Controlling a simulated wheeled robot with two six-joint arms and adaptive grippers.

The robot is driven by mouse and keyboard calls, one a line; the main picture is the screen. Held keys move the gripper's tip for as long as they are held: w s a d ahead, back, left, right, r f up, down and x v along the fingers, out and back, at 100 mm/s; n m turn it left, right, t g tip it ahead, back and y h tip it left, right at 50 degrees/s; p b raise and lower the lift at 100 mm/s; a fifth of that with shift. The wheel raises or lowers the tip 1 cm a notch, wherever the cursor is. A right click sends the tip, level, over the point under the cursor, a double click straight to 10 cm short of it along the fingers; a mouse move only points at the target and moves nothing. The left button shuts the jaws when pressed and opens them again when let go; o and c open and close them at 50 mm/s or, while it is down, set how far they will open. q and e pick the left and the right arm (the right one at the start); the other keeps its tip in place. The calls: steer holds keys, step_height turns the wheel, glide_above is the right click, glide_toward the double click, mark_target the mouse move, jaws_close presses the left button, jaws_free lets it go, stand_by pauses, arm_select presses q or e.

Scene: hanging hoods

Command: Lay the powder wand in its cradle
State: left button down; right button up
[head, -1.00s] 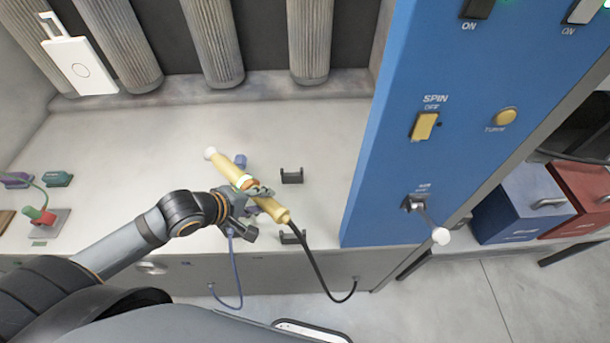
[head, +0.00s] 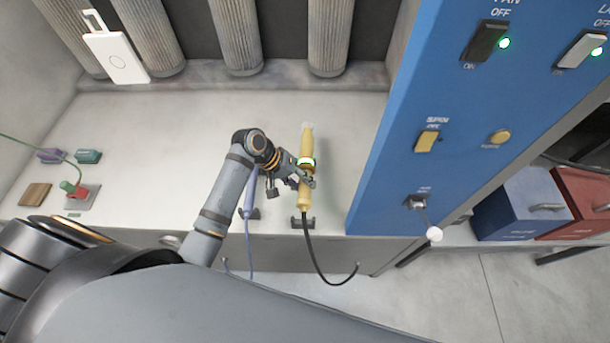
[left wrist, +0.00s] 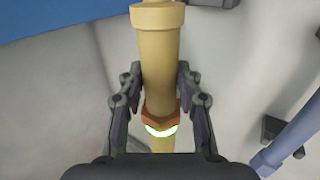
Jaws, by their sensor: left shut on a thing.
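The powder wand is a pale yellow tube (head: 306,142) with a white tip, a green-lit band and a black cable at its near end. In the head view it points away from me, lined up over the dark cradle (head: 296,224). The near bracket shows at the wand's lower end; the far bracket is hidden. I cannot tell whether the wand touches the cradle. My left gripper (head: 303,174) is shut around the wand's middle. The left wrist view shows the wand (left wrist: 160,60) between both fingers (left wrist: 160,92). My right gripper is not in view.
A violet-blue wand (head: 249,196) with its own cable lies just left, near another dark bracket (head: 256,213). The blue switch panel (head: 385,150) stands close on the right. Ribbed columns (head: 238,40) stand behind.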

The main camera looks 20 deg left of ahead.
arm_select(q)
steer(key=shift+a, duration=0.15)
steer(key=shift+f, duration=0.25)
step_height(320, 180, down, 8)
steer(key=shift+f+p, duration=0.1)
steer(key=shift+p, duration=1.1)
steer(key=shift+f, duration=0.45)
steer(key=c, duration=0.9)
jaws_free()
steer(key=shift+s+f, duration=0.1)
